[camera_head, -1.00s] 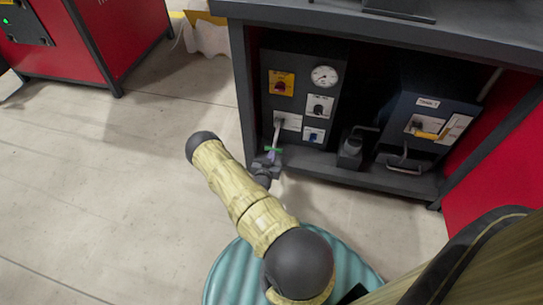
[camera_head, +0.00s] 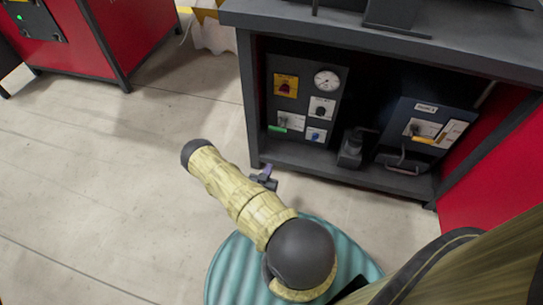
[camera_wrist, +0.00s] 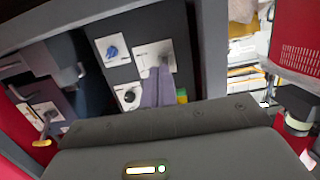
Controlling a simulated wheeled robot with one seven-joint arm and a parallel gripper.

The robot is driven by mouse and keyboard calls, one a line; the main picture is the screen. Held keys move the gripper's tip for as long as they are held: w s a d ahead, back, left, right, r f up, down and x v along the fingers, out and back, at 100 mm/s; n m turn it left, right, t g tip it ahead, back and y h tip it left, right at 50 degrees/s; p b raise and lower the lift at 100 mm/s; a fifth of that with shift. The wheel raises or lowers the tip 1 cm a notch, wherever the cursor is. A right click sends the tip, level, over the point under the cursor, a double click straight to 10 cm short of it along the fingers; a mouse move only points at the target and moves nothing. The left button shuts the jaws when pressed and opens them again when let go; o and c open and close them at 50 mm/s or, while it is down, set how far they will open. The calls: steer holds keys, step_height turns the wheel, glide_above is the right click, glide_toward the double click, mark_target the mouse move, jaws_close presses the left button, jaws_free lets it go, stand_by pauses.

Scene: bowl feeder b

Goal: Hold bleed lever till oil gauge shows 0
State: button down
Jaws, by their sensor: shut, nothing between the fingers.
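The bleed lever, which I take to be the one with a green grip (camera_head: 277,128), is on a white plate at the lower left of the dark control panel (camera_head: 301,100). Its green grip also shows in the wrist view (camera_wrist: 181,96), beside my fingers. The white round gauge (camera_head: 327,80) is at the panel's upper right; its reading is too small to tell. My gripper (camera_head: 266,172) is shut and empty, in front of and below the panel, apart from the lever. In the wrist view my fingers (camera_wrist: 158,74) hide part of the lever's plate.
The panel also has a yellow plate with a red knob (camera_head: 285,87), a black knob (camera_head: 321,108) and a blue knob (camera_head: 315,135). A blue-grey box with a yellow handle (camera_head: 424,140) stands at the right under the bench top (camera_head: 400,45). The floor at left is clear.

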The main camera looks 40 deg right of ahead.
steer(key=shift+f+p+v, duration=0.15)
steer(key=shift+v, duration=0.65)
steer(key=shift+f+p+v, duration=0.15)
steer(key=shift+v, duration=0.7)
steer(key=w+a+r+n+g+y+p, duration=0.1)
steer(key=w+a+r+y, duration=0.4)
steer(key=r, duration=0.3)
steer(key=w+a+r+g+y+p, duration=0.15)
steer(key=w+a+r, duration=0.25)
steer(key=w+r, duration=0.4)
steer(key=s+a+r+n+g+y, duration=0.15)
steer(key=a+r+y, duration=0.3)
steer(key=r, duration=0.65)
steer(key=s+a+r+n+g+y+p, duration=0.1)
steer(key=s+a+r+n+g, duration=0.2)
steer(key=s+r, duration=0.7)
steer(key=s+a+r+n+y+p, duration=0.1)
steer(key=s+a+r+n+p, duration=0.1)
steer(key=s+r+n, duration=0.55)
step_height(320, 180, up, 39)
steer(key=s+m+p, duration=0.2)
steer(key=p, duration=3.5)
steer(key=shift+r+p, duration=0.25)
steer(key=shift+p, duration=0.05)
